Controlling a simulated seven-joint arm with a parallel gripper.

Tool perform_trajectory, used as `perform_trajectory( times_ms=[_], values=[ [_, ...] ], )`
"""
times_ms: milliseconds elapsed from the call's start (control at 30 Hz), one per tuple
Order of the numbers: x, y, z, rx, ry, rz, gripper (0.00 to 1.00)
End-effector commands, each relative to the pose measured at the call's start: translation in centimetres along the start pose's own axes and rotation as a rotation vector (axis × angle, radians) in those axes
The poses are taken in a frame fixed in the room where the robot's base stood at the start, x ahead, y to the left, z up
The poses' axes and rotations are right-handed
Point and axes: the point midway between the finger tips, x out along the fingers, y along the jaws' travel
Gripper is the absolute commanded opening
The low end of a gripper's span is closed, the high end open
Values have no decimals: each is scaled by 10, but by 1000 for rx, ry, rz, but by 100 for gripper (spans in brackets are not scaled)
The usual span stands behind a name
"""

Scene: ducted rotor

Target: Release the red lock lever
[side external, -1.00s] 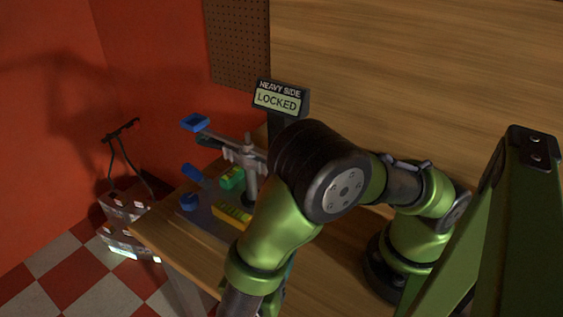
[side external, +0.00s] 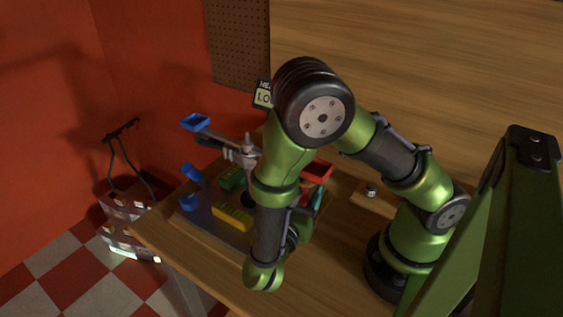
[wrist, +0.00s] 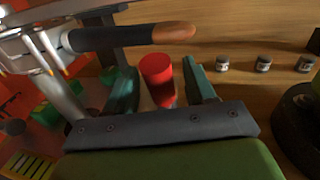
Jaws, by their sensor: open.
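A red cylindrical knob (wrist: 157,70), which looks like the end of the red lock lever, stands in the wrist view between the two teal fingers of my gripper (wrist: 160,74). The fingers are open, with a visible gap on the right side of the knob. Its lower end is hidden behind the gripper body. In the side view my arm hides the lever and most of my gripper. The sign (side external: 263,95) at the back is partly covered by my arm; only part of its lettering shows.
A dark bar with an orange-brown tip (wrist: 175,32) crosses just beyond the knob. A metal post with arms (side external: 247,160), blue trays (side external: 195,122), a red tray (side external: 318,169) and a yellow block (side external: 233,217) are close by. Several small jars (wrist: 263,64) stand at right.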

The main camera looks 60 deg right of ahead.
Motion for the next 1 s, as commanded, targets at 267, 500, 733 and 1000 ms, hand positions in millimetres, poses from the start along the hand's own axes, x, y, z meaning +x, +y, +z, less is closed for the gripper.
perform_trajectory(
  times_ms=[267,500,733,1000],
  values=[
    [0,0,0,0,0,0,47],
    [0,0,0,0,-1,0,10],
    [0,0,0,0,0,0,0],
    [9,-2,4,26,128,4,0]
  ],
)
